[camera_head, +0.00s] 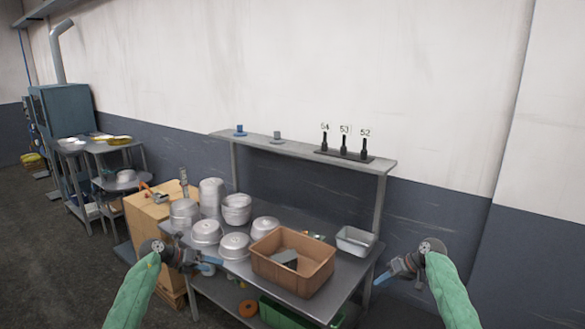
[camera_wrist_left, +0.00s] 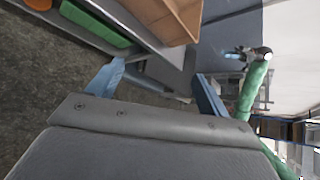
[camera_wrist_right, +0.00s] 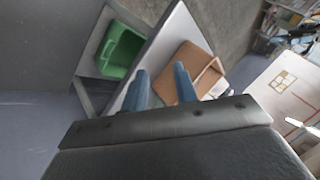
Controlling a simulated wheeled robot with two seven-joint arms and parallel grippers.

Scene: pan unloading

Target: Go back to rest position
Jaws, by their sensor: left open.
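My left gripper (camera_head: 207,265) is in front of the left part of the metal table (camera_head: 345,287). Its blue fingers are spread apart with nothing between them in the left wrist view (camera_wrist_left: 159,72). My right gripper (camera_head: 398,278) is off the table's right end. In the right wrist view its two fingers (camera_wrist_right: 160,78) stand apart with an empty gap. Both green arms (camera_head: 135,295) come in from the bottom of the head view. Neither gripper holds anything.
Several metal pans (camera_head: 235,246) and a brown bin (camera_head: 300,278) stand on the table. A small grey tray (camera_head: 355,240) sits at its back right. A green bin (camera_head: 280,315) is on the lower shelf. A wooden cabinet (camera_head: 148,215) adjoins on the left. Floor at left is clear.

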